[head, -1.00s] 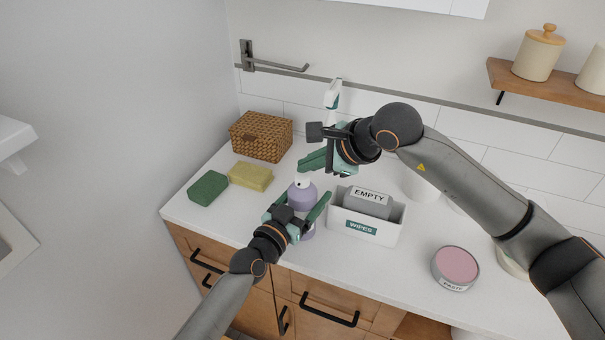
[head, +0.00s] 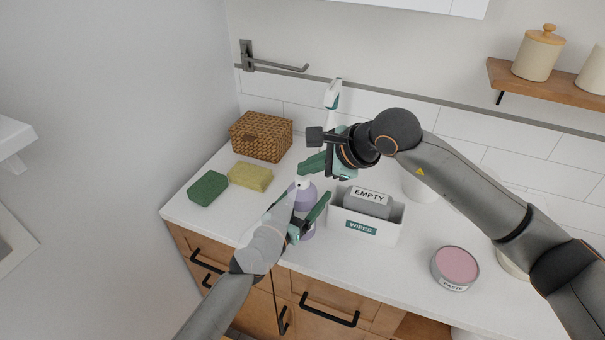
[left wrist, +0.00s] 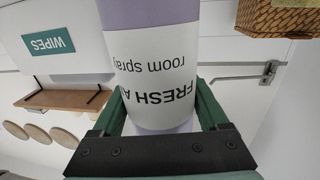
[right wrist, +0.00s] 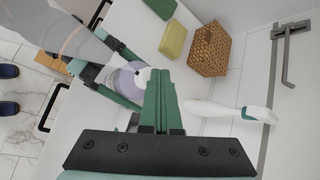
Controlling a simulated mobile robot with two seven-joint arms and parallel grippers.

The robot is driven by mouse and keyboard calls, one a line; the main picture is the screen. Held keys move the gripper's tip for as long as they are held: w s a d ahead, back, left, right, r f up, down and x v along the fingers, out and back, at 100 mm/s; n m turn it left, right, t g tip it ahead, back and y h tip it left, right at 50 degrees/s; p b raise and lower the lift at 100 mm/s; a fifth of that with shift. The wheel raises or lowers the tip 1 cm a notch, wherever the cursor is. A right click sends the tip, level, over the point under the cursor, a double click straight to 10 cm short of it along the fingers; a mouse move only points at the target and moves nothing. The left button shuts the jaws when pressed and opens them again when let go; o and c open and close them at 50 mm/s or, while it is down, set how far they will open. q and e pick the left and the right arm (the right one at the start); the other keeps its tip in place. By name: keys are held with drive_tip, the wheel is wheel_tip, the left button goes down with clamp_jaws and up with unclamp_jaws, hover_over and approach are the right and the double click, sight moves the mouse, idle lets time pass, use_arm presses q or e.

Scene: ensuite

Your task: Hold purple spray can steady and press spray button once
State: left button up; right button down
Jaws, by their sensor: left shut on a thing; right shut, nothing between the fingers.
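The purple spray can (head: 308,194) stands upright on the counter. Its white label, reading "room spray", fills the left wrist view (left wrist: 150,72). My left gripper (head: 309,214) is shut on the can's body, with a finger on each side (left wrist: 165,112). My right gripper (head: 303,168) is shut and empty. Its fingertips are just above the can's white top (head: 303,181). In the right wrist view the closed fingers (right wrist: 158,78) overlap the edge of the white top (right wrist: 143,76); I cannot tell whether they touch it. The lower can is partly hidden by my left gripper.
A white wipes bin (head: 375,233) with a grey "EMPTY" pack stands close right of the can. A yellow sponge (head: 250,176), a green sponge (head: 207,188) and a wicker basket (head: 261,136) are left.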

sight(308, 179)
drive_tip(key=shift+f, duration=0.1)
drive_tip(key=shift+r, duration=0.8)
drive_tip(key=shift+r, duration=0.15)
drive_tip(key=shift+r, duration=2.4)
use_arm(q)
drive_tip(key=o, duration=1.5)
drive_tip(key=shift+s+a, duration=0.1)
